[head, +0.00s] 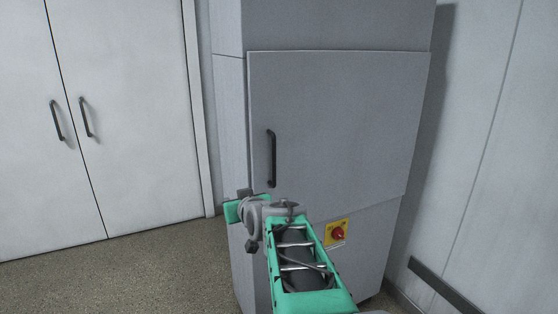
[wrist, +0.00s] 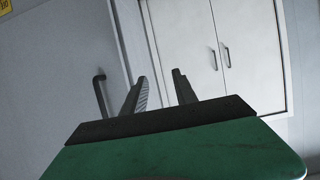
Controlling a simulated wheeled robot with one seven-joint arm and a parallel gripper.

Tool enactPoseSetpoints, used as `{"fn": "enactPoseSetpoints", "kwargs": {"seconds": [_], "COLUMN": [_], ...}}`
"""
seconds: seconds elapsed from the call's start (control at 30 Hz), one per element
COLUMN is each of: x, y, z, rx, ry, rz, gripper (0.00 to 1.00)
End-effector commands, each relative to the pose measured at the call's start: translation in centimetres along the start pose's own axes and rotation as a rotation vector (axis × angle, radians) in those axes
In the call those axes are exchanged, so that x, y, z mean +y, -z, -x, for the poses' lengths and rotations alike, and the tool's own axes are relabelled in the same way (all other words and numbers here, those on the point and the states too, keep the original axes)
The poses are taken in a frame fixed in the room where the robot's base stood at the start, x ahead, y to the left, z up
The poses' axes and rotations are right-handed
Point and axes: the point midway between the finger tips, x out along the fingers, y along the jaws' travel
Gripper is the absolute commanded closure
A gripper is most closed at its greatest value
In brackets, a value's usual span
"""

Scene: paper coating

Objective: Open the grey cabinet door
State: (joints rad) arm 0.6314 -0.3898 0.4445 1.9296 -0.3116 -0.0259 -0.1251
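The grey cabinet door (head: 345,115) is the upper front panel of a tall grey cabinet and looks shut. Its dark vertical handle (head: 271,158) is near the door's left edge. My gripper (head: 244,193) is below and a little left of the handle in the head view, where its fingers are mostly hidden. In the wrist view, its two fingers (wrist: 158,80) stand apart with nothing between them. The handle (wrist: 100,95) appears there just left of the left finger, outside the gap. Whether that finger touches it I cannot tell.
White double doors (head: 125,130) with two dark handles are at the left. A red button on a yellow plate (head: 337,233) sits low on the cabinet. A pale wall (head: 505,150) with a dark rail stands at the right. The floor (head: 130,270) left of the cabinet is clear.

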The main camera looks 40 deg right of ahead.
Motion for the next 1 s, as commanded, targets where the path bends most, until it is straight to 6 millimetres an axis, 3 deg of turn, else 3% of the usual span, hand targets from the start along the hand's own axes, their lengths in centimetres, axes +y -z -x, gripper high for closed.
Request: {"fn": "enactPoseSetpoints", "kwargs": {"seconds": [0.03, 0.1, 0.2, 0.33, 0.67, 1.0], "x": [5.0, 9.6, 13.2, 14.0, 14.9, 15.1], "y": [2.0, 4.7, 6.9, 8.0, 10.0, 10.2], "z": [-0.7, -0.4, 0.3, -0.6, -5.9, -6.5], "rx": [0.110, 0.240, 0.344, 0.368, 0.366, 0.366], "ry": [-0.065, -0.126, -0.175, -0.182, -0.181, -0.182], "rz": [-0.018, -0.027, -0.027, -0.026, -0.026, -0.026], "gripper": [0.66, 0.66, 0.66, 0.66, 0.66, 0.67]}}
